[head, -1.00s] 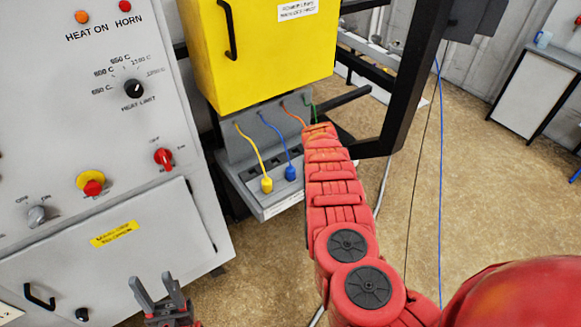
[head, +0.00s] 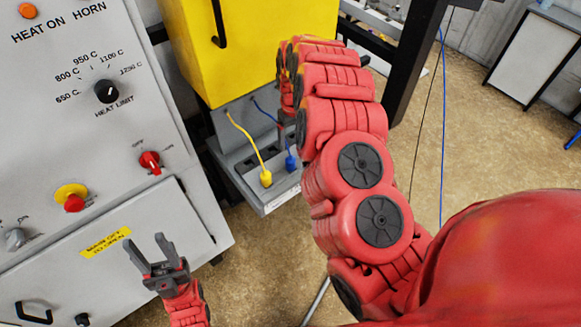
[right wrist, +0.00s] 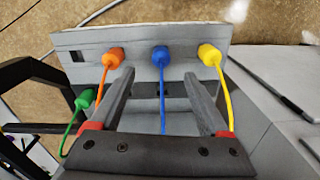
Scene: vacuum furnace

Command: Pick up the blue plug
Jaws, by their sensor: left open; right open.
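The blue plug (head: 290,162) stands in the grey socket panel (head: 272,206) below the yellow box in the head view, with its blue cord running up to the box. In the right wrist view the blue plug (right wrist: 161,56) lies between and beyond the fingertips of my open, empty right gripper (right wrist: 158,80), apart from them. In the head view the right gripper is mostly hidden behind my red right arm, near the panel. My left gripper (head: 153,250) is open and empty in front of the grey cabinet.
A yellow plug (head: 266,178) sits beside the blue one. An orange plug (right wrist: 113,57) and a green plug (right wrist: 85,98) show in the right wrist view. The yellow box (head: 235,45) hangs over the panel. The control cabinet (head: 90,150) stands to the left.

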